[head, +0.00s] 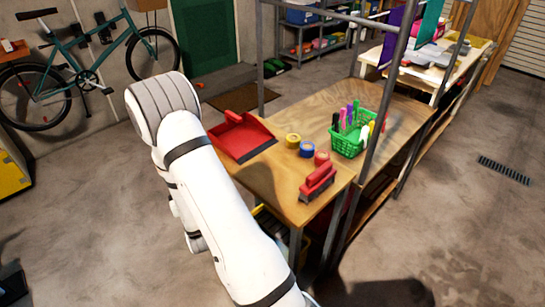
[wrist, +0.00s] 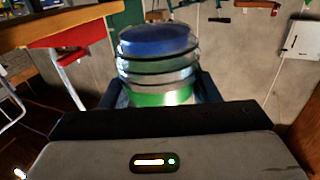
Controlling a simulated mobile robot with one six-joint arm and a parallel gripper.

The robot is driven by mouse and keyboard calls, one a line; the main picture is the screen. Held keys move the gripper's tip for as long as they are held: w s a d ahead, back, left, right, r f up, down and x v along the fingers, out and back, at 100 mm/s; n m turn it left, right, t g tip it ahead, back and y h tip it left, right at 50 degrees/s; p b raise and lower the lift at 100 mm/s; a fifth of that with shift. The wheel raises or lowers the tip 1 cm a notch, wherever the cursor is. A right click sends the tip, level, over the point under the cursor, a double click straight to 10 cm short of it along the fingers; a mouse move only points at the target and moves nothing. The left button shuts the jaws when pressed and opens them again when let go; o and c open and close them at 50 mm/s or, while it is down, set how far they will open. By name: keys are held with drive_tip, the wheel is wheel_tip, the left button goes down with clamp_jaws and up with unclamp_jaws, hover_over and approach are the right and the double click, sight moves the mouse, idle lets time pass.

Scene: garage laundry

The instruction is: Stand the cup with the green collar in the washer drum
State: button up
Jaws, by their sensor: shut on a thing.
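In the wrist view, a clear, ribbed cup (wrist: 158,68) sits between the dark fingers of my gripper (wrist: 160,92). The gripper is shut on it. A green band shows on the cup close to the gripper body, and its far end looks blue with dark rings below. The gripper body hides the near part of the cup. In the head view my white arm reaches up at the left of the workbench, and the gripper and cup are out of sight. No washer or drum shows in either view.
A wooden workbench (head: 283,187) with metal posts carries a red dustpan (head: 238,135), a red brush (head: 317,183), several tape rolls and a green basket (head: 347,147) of markers. A teal bicycle (head: 88,68) stands by the back wall. Open concrete floor lies left and right.

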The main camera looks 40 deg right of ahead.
drive_tip(key=s+d+r+m+g+h, duration=0.3)
drive_tip(key=d+r+m+g+h, duration=0.15)
drive_tip(key=d, duration=0.45)
drive_tip(key=s+d+r+m+g+h, duration=0.35)
drive_tip(key=d+m+h, duration=0.2)
drive_tip(key=d, duration=0.35)
drive_tip(key=m+g+h+b, duration=0.1)
drive_tip(key=m+g+h, duration=0.25)
drive_tip(key=g, duration=0.45)
hover_over(277, 179)
wheel_tip(277, 179, down, 2)
drive_tip(key=shift+m+y, duration=0.25)
drive_tip(key=shift+f, duration=2.45)
drive_tip(key=shift+f+b, duration=0.15)
drive_tip(key=shift+b, duration=0.25)
drive_tip(key=o, duration=1)
drive_tip(key=shift+c, duration=0.2)
